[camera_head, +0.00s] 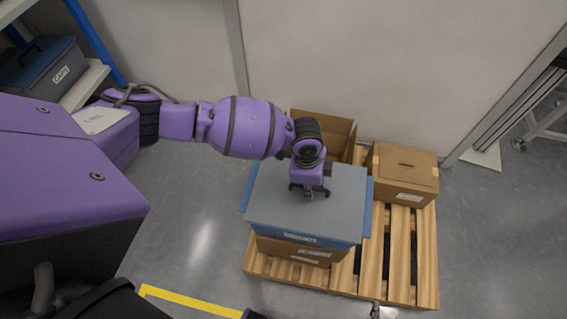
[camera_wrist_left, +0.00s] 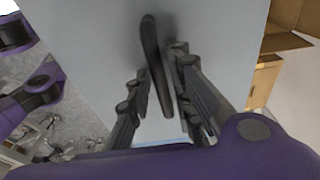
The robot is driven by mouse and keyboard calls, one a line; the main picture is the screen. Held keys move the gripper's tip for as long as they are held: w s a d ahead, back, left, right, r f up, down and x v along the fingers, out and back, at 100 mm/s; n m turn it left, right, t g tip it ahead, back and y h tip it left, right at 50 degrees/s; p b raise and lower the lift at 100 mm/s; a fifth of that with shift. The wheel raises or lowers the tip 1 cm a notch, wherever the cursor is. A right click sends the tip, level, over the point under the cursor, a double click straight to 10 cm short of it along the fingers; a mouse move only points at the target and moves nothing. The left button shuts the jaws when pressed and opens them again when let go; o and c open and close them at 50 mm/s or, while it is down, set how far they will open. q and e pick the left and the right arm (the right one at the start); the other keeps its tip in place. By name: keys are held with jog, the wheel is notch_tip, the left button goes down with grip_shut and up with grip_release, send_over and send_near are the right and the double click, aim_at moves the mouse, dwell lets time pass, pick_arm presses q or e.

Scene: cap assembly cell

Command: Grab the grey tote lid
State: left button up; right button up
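The grey tote lid (camera_head: 270,190) lies flat on a blue tote (camera_head: 300,237) on the pallet. A dark bar-shaped handle (camera_wrist_left: 151,50) stands on the lid in the left wrist view. My left gripper (camera_head: 310,192) is over the middle of the lid, pointing down. In the left wrist view its fingers (camera_wrist_left: 158,100) are apart, one on each side of the handle's near end. The right finger looks closer to the handle; I cannot tell if it touches. In the head view the gripper hides most of the handle. My right gripper does not show clearly.
The tote rests on a cardboard box (camera_head: 290,250) on a wooden pallet (camera_head: 425,262). An open carton (camera_head: 335,130) stands behind it and a closed carton (camera_head: 405,178) at the right. A blue CAPS tote (camera_head: 45,68) is on a shelf at upper left. A wall runs behind.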

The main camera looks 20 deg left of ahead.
pick_arm(q)
jog(key=shift+w+r, duration=0.1)
jog(key=shift+w, duration=0.05)
grip_shut()
jog(key=shift+d+r, duration=0.1)
jog(key=shift+r, duration=0.05)
